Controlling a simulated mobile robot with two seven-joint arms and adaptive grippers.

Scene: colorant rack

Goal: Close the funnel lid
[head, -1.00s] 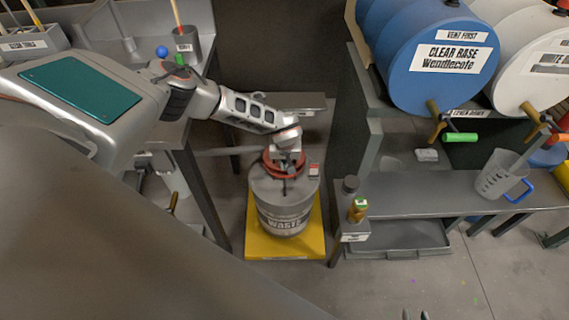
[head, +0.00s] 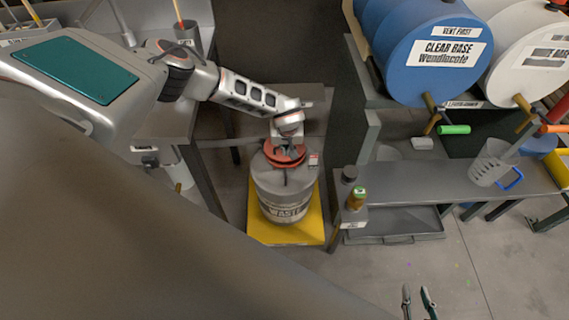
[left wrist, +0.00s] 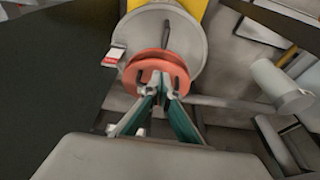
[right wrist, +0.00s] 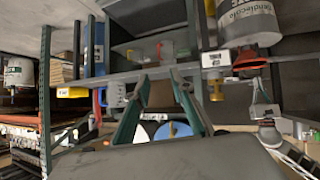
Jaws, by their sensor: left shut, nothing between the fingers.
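The red funnel (head: 284,157) sits on top of the grey waste drum (head: 285,196). In the left wrist view its round red top (left wrist: 170,66) faces the camera. I cannot tell for certain whether the lid lies fully flat. My left gripper (head: 287,149) is at the funnel top. In the left wrist view, the left fingertips (left wrist: 158,80) are together over the red disc, empty; contact is unclear. My right gripper (head: 417,290) is open and empty, low in the head view, well away from the drum. The funnel also shows in the right wrist view (right wrist: 245,60).
The drum stands on a yellow base (head: 255,229). To its right are a low bench (head: 430,195) with an amber bottle (head: 356,198) and a clear jug (head: 490,160), and blue and white barrels above. A dark table (head: 170,118) stands left. Floor in front is clear.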

